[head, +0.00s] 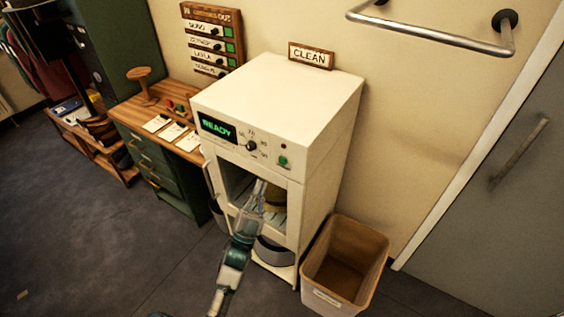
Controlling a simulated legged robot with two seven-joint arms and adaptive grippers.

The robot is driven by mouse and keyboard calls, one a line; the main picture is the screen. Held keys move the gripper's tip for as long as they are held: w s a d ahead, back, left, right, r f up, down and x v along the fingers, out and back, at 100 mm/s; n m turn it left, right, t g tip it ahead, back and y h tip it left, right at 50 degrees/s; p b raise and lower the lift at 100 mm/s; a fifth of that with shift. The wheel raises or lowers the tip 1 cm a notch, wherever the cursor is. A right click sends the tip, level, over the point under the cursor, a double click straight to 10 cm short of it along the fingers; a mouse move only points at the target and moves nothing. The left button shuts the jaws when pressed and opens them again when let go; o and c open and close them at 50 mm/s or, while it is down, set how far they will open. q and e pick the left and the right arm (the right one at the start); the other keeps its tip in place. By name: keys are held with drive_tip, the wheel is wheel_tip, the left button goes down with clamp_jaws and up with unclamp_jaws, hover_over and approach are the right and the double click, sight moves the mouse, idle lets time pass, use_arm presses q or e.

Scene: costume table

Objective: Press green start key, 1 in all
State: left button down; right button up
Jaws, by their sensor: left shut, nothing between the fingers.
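The green start key (283,161) is a small green button at the right end of the front panel of a white machine (280,100). The machine's display (217,127) reads READY in green. A dark knob (251,146) sits between the display and the key. My left gripper (262,188) is shut and empty. It is in front of the machine's open compartment, below and left of the green key and apart from it. The arm hides part of the opening, where something yellowish (275,201) shows. My right gripper is out of view.
A tan bin (345,262) stands on the floor right of the machine. A wooden desk with green drawers (172,180) stands to its left. A CLEAN sign (310,56) is behind the machine top. A metal rail (430,36) is on the wall.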

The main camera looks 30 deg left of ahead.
sight(283, 161)
use_arm(q)
drive_tip(key=w+b, duration=0.1)
drive_tip(key=w, duration=0.6)
drive_tip(key=shift+w+d, duration=0.3)
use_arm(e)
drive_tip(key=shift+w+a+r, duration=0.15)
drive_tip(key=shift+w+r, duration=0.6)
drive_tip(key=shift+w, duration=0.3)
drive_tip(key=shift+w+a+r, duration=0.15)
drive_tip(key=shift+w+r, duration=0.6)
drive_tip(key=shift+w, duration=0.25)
use_arm(q)
drive_tip(key=shift+w, duration=0.1)
drive_tip(key=shift+w+r, duration=0.1)
drive_tip(key=shift+w, duration=0.15)
drive_tip(key=shift+w+d+b, duration=0.1)
drive_tip(key=shift+w+b, duration=0.2)
drive_tip(key=shift+w, duration=0.15)
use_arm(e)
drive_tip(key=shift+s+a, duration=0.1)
use_arm(q)
drive_tip(key=shift+s, duration=0.15)
drive_tip(key=shift+s+p, duration=0.35)
drive_tip(key=shift+s, duration=0.4)
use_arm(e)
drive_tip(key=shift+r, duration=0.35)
